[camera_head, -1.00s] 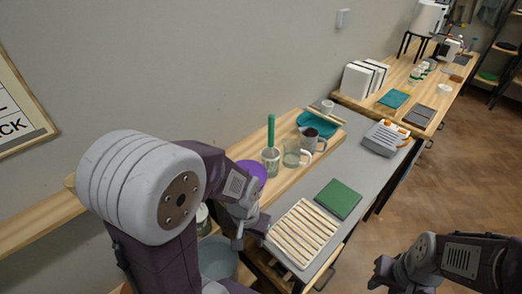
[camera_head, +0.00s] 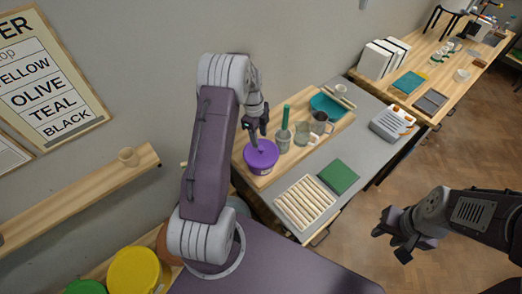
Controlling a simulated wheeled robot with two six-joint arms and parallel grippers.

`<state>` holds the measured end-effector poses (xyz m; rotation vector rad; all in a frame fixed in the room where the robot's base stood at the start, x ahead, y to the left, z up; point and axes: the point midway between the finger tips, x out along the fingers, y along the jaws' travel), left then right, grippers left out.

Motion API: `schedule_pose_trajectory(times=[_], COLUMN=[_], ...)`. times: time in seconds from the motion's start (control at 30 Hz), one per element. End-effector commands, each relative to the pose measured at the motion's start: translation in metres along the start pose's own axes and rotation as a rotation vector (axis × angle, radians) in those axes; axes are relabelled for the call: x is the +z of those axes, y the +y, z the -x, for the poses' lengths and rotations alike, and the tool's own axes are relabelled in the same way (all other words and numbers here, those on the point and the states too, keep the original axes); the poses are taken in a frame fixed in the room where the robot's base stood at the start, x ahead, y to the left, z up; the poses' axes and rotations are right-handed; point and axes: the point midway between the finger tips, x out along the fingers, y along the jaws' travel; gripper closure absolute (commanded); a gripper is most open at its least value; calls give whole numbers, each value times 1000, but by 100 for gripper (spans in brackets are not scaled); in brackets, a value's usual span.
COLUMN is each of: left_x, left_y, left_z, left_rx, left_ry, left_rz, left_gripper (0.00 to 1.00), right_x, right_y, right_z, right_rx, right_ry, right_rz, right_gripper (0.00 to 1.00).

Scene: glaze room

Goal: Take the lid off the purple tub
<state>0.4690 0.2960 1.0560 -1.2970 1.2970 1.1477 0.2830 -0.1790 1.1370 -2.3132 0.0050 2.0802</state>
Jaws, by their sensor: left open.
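The purple tub (camera_head: 262,168) stands upright on a wooden board at the back of the grey worktop. Its purple lid (camera_head: 266,152) appears to be on it, with a small knob near the middle. My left gripper (camera_head: 257,136) is open and reaches down from above, close over the lid's far side. I cannot tell whether a finger touches the lid. My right gripper (camera_head: 389,244) looks open and empty, over the floor at the right, far from the tub.
A grey cup (camera_head: 283,140) with a green-handled tool, a glass jug (camera_head: 304,132) and a dark mug (camera_head: 321,122) stand close right of the tub. A slatted wooden rack (camera_head: 305,203) and green mat (camera_head: 339,176) lie in front. A yellow tub (camera_head: 138,271) is lower left.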

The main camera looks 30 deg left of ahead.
Motion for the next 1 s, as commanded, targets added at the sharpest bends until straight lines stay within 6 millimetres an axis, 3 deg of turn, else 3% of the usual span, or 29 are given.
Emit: schedule_pose_trajectory(times=[0.3,0.43,0.6,0.8,1.0], left_x=[0,1,1,2,2], left_y=[0,2,0,0,0], left_z=[-22,-43,-67,-70,-70], left_rx=[2,4,0,-2,-2], left_ry=[1,1,0,-1,-1], left_rz=[1,2,1,1,1], left_gripper=[53,53,53,53,100], right_x=[-2,-4,-4,-4,-4], right_y=[0,-1,-1,-1,-1], right_z=[16,34,37,36,36], right_rx=[0,0,0,0,0], right_ry=[0,1,1,1,0], right_rz=[0,0,0,0,0], right_gripper=[64,64,64,64,64])
